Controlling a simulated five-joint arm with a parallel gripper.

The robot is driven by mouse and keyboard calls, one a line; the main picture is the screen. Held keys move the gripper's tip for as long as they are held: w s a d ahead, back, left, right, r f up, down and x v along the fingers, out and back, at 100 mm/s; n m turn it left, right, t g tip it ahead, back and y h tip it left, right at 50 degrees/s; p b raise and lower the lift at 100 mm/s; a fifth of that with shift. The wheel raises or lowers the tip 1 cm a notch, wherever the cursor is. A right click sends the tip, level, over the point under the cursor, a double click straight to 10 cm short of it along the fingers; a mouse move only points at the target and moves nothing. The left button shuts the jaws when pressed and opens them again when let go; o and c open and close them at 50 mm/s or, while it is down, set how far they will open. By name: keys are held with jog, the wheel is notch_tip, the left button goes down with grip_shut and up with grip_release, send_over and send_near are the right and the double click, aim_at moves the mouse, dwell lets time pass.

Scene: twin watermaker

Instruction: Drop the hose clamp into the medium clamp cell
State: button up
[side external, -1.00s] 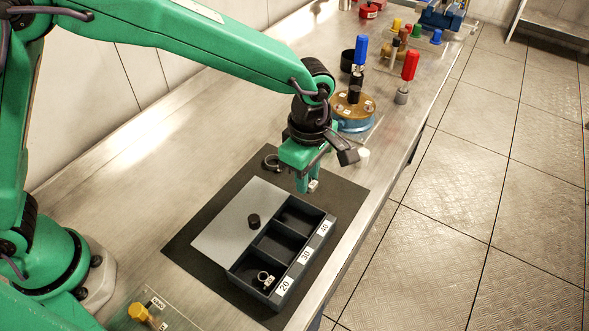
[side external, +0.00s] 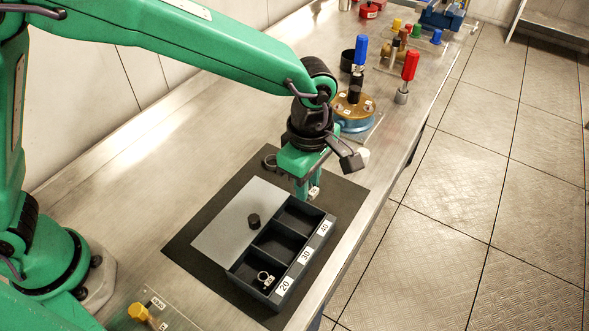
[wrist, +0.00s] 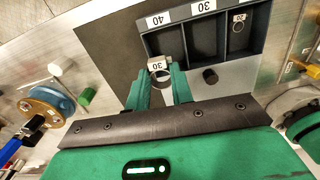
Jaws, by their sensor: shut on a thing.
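My gripper (side external: 308,190) is shut on a hose clamp (wrist: 158,75) with a white tag reading 30. The wrist view shows the clamp's ring between the two green fingers of my gripper (wrist: 160,85). In the side view the gripper is by the far end of the dark tray (side external: 262,297), near the 40 cell (side external: 298,216); its exact height above the mat is hard to tell. The middle cell, labelled 30 (side external: 280,240), looks empty. It also shows in the wrist view (wrist: 199,36). A smaller clamp (side external: 265,278) lies in the 20 cell.
A grey plate (side external: 226,228) with a black knob (side external: 254,221) lies beside the tray. A blue-based fixture (side external: 352,120) with a blue handle stands beyond the gripper.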

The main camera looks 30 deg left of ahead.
jog(key=shift+s, duration=0.1)
jog(key=s+m, duration=0.7)
jog(key=m, duration=0.2)
jog(key=shift+s+d+f, duration=0.15)
jog(key=shift+s+d, duration=0.05)
jog(key=shift+f, duration=0.1)
jog(key=shift+f, duration=2.95)
jog(key=o, duration=1)
jog(key=shift+o, duration=0.2)
jog(key=shift+r, duration=0.1)
